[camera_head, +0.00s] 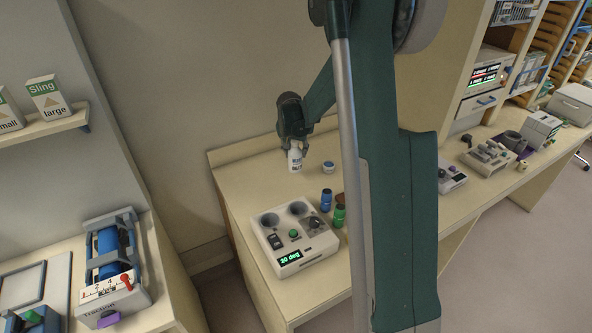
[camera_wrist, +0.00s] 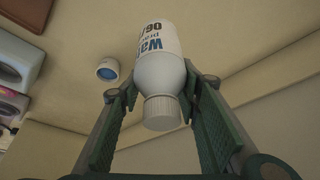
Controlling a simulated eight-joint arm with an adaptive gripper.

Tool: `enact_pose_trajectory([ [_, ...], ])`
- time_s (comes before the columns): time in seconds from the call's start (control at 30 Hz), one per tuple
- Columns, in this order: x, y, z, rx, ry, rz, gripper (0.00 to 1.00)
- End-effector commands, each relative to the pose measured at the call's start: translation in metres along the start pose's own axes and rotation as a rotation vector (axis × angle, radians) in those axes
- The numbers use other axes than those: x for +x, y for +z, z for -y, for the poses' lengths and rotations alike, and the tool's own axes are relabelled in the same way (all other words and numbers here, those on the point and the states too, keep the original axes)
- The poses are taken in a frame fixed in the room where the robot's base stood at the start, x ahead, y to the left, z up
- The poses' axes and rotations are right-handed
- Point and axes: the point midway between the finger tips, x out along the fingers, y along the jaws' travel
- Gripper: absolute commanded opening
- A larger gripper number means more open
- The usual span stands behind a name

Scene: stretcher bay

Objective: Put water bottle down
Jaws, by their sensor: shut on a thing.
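The water bottle (camera_head: 295,159) is white with a dark printed label, and it stands roughly upright at the back of the wooden counter (camera_head: 262,178). My gripper (camera_head: 294,143) comes from above and is shut on its upper part. In the wrist view the bottle (camera_wrist: 158,62) shows its white cap and blue and dark lettering. The green fingers of my gripper (camera_wrist: 160,95) lie on both sides of its shoulder and cap. Whether the bottle's base touches the counter I cannot tell.
A small white tub with a blue top (camera_head: 328,167) stands right of the bottle. Blue (camera_head: 326,200) and green (camera_head: 339,215) bottles stand nearer, beside a white device (camera_head: 291,238) with round wells and a green display. The counter left of the bottle is clear.

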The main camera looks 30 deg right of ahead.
Motion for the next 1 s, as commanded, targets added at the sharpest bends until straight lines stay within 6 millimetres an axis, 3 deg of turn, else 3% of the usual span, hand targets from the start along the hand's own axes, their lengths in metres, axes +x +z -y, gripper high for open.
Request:
enact_pose_trajectory([
  [0.3, 0.034, 0.014, -0.001, 0.000, 0.000, 0.000, 0.17],
  [0.77, 0.039, 0.016, -0.001, 0.000, 0.000, 0.000, 0.17],
  [1.0, 0.055, 0.023, -0.002, 0.000, 0.000, 0.000, 0.17],
])
